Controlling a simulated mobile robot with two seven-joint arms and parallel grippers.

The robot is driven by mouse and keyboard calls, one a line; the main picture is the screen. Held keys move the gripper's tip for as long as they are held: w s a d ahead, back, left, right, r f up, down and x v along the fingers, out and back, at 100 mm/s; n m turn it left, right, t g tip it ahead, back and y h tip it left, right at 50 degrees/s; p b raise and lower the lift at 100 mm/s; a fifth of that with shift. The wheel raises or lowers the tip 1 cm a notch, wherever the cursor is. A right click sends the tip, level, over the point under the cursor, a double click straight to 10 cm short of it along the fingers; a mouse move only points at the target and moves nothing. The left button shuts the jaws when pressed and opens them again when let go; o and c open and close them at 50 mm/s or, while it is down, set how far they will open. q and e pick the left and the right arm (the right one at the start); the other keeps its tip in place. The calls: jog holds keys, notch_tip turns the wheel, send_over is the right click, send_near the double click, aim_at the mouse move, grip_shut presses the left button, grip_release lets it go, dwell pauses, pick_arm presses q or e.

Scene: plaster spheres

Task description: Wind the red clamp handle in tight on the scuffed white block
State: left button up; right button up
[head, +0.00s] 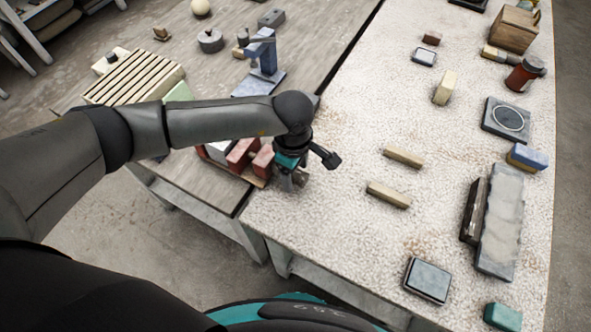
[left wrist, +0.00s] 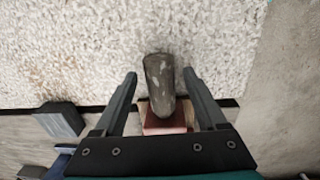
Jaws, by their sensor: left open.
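My left gripper (head: 293,178) is beside the red clamp (head: 243,153), near the seam between the two tables. In the left wrist view its two fingers (left wrist: 160,73) are open, one on each side of a worn dark grey rounded bar (left wrist: 159,82). The bar stands out from a red block-like part (left wrist: 164,121) and looks like the clamp's handle. Gaps show between it and both fingers. A whitish piece (head: 217,152) shows at the clamp's left, partly hidden by my forearm; I cannot tell whether the clamp touches it. My right gripper is not in view.
A slatted wooden rack (head: 134,78) and a blue stand (head: 264,62) are on the wooden table behind my arm. Two tan bars (head: 403,157) (head: 388,194) lie right of the gripper on the speckled table (head: 340,225). Its front middle is clear.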

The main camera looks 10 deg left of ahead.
pick_arm(q)
grip_shut()
dwell(0.6)
